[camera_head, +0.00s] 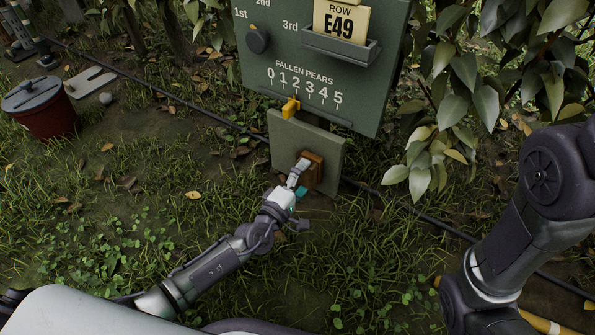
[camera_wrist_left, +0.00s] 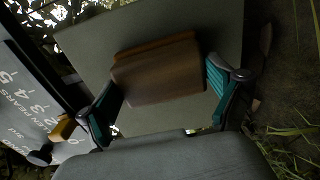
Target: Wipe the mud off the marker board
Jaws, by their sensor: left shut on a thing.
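The marker board, a plain grey-green panel (camera_head: 330,150), stands low below a larger lettered board. It also fills the upper middle of the left wrist view (camera_wrist_left: 225,25). I can make out no clear mud patch on its visible face; the part behind the block is hidden. My left gripper (camera_head: 303,180) is shut on a brown block (camera_head: 312,170), held against or very close to the panel's lower right face. In the left wrist view the block (camera_wrist_left: 158,72) sits between the teal fingers. My right gripper is out of view; only my right arm shows.
The larger board (camera_head: 385,85) has a dial (camera_head: 258,40), an E49 card (camera_head: 341,20) in a holder and a yellow slider (camera_head: 290,108). A red lidded bucket (camera_head: 48,115) stands left. Leafy branches (camera_head: 450,100) hang right. A dark hose crosses the grass.

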